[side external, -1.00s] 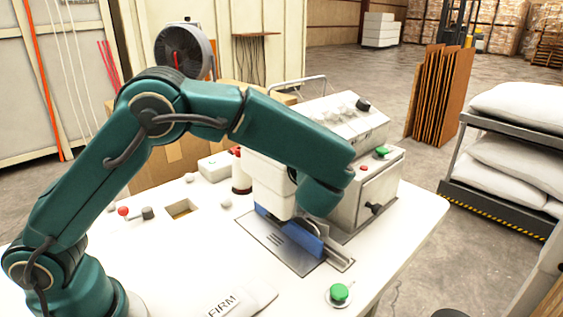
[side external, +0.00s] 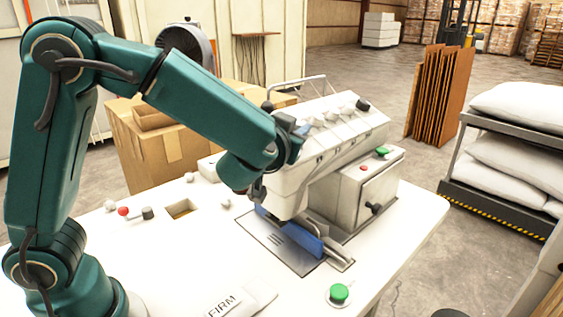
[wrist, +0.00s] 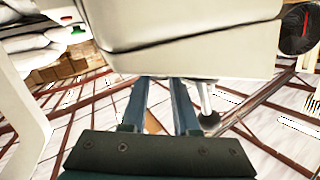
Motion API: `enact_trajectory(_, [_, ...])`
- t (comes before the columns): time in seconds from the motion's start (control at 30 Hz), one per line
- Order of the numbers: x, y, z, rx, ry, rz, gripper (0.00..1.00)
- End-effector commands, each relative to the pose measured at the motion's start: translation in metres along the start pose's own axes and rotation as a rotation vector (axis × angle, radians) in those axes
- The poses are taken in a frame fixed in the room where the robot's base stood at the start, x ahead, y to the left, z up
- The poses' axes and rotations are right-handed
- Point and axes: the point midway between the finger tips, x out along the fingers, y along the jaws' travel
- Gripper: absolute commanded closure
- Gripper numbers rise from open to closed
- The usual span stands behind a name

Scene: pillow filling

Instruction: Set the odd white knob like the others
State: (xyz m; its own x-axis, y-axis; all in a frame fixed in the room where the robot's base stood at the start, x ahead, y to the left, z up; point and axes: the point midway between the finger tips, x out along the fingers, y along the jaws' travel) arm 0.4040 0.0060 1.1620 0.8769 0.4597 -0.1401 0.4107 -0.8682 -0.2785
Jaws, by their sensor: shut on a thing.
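A black knob (side external: 363,104) sits at the right end of that row. I cannot tell which way the held knob points.
A black-balled lever (wrist: 208,118) stands beside the fingers in the wrist view. A green button (side external: 339,293) and a cloth marked FIRM (side external: 240,300) lie at the table front. A cardboard box (side external: 165,145) is behind, and a cart with white pillows (side external: 515,150) stands right.

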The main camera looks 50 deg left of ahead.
Motion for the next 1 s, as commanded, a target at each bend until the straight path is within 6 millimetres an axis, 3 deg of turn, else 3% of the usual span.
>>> enact_trajectory(0.27, [-0.0002,0.0,-0.001,-0.003,0.003,-0.001,1.0])
enact_trajectory(0.3, [-0.0002,-0.0001,-0.0011,-0.003,0.003,-0.001,0.56])
enact_trajectory(0.33, [-0.0001,0.0,-0.0011,-0.003,0.003,-0.001,0.44])
enact_trajectory(0.37, [-0.0001,0.0,-0.001,-0.002,0.003,-0.001,0.41])
enact_trajectory(0.7, [0.0002,0.0013,0.0001,-0.009,0.002,-0.031,0.41])
enact_trajectory(1.0, [0.0011,0.0067,0.0006,-0.067,0.008,-0.221,0.41])
